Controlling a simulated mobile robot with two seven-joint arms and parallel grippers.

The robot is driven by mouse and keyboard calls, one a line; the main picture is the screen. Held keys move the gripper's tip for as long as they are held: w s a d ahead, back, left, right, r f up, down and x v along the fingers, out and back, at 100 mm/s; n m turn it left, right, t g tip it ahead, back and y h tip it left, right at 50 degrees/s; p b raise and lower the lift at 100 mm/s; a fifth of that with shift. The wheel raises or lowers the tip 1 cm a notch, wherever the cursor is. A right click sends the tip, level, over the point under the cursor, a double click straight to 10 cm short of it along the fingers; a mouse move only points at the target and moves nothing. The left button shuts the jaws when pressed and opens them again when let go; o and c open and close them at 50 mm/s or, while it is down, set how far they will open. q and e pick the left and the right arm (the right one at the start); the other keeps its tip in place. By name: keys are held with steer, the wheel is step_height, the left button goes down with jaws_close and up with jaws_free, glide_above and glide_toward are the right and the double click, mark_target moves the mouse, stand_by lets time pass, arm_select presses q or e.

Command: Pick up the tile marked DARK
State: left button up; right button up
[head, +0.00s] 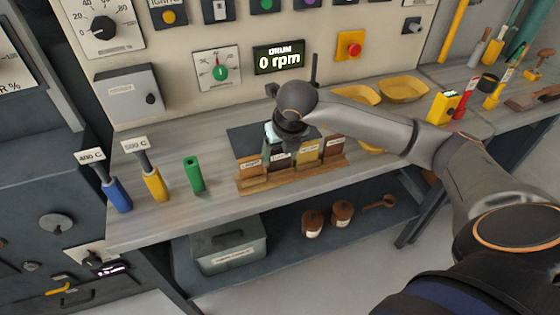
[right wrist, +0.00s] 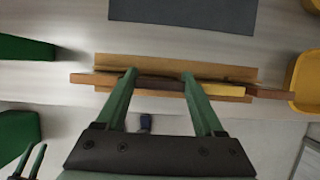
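A wooden rack (head: 290,178) on the bench holds a row of upright tiles. From the left they are a brown tile (head: 250,164), a very dark tile (head: 279,159), a yellow tile (head: 308,152) and a reddish-brown tile (head: 334,147). Their labels are too small to read surely. My right gripper (right wrist: 158,74) is open over the rack. Its green fingers stand apart on either side of a dark brown tile (right wrist: 160,84), and contact cannot be told. In the head view my right wrist hides its fingertips. Green prongs, apparently my left gripper (right wrist: 31,158), show spread in the right wrist view.
A dark mat (head: 245,138) lies behind the rack. Yellow trays (head: 404,89) lie behind my right arm. The control panel (head: 235,32) rises behind the bench.

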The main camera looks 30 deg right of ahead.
steer(key=c, duration=0.6)
steer(key=shift+r, duration=0.1)
